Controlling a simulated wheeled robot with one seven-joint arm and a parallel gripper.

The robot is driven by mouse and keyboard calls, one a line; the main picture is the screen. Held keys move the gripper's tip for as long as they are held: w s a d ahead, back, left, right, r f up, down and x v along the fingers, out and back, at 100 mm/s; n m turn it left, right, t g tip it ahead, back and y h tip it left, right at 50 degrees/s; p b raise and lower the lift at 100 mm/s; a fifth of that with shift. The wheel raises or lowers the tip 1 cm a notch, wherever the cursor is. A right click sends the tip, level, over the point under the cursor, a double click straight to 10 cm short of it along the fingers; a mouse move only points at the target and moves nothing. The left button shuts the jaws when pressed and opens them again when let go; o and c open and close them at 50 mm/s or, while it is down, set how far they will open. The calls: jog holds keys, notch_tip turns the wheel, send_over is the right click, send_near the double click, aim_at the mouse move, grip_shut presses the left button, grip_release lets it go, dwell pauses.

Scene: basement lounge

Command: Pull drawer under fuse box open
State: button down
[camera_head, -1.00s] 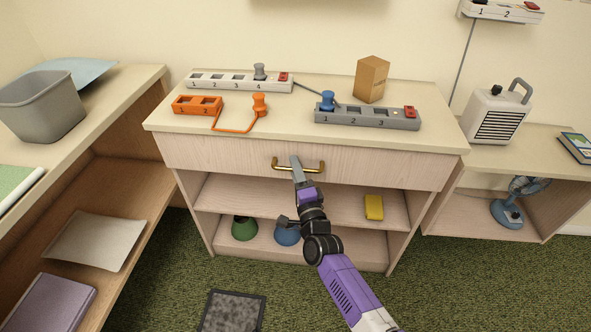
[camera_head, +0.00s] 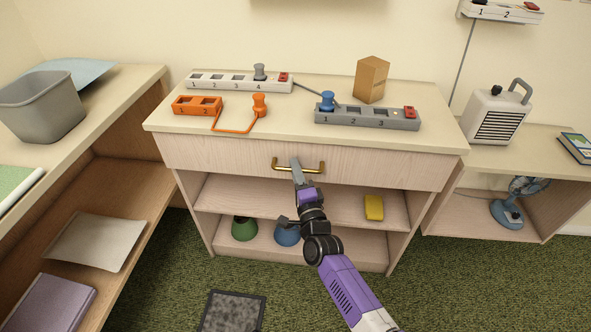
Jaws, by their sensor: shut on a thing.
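The drawer (camera_head: 390,168) is a pale wood front across the top of the cabinet in the middle of the view. It looks flush with the cabinet. Its brass bar handle (camera_head: 315,169) is at the middle of the front. My arm comes up from the lower right and hides part of the shelves below. The fuse box cannot be made out; only the lower edge of a dark thing (camera_head: 335,1) shows on the wall at the top.
On the cabinet top (camera_head: 225,138) are a white power strip (camera_head: 235,83), an orange strip (camera_head: 197,105), a grey strip (camera_head: 367,118) and a cardboard box (camera_head: 371,80). A yellow block (camera_head: 374,208) lies on the shelf below. Green carpet (camera_head: 440,290) in front is mostly clear.

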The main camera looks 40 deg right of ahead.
jog(key=shift+a, duration=0.1)
dwell(0.7)
jog(key=s+a+p, duration=0.6)
jog(key=s+a, duration=0.7)
jog(key=a, duration=0.3)
jog(key=shift+a+p, duration=0.2)
jog(key=shift+p, duration=0.1)
jog(key=c, duration=1.5)
grip_release()
jog(key=shift+o, duration=0.2)
jog(key=b+v, duration=0.1)
jog(key=v, duration=0.6)
jog(key=shift+s+a, duration=0.25)
jog(key=shift+s, duration=0.05)
jog(key=shift+f, duration=0.15)
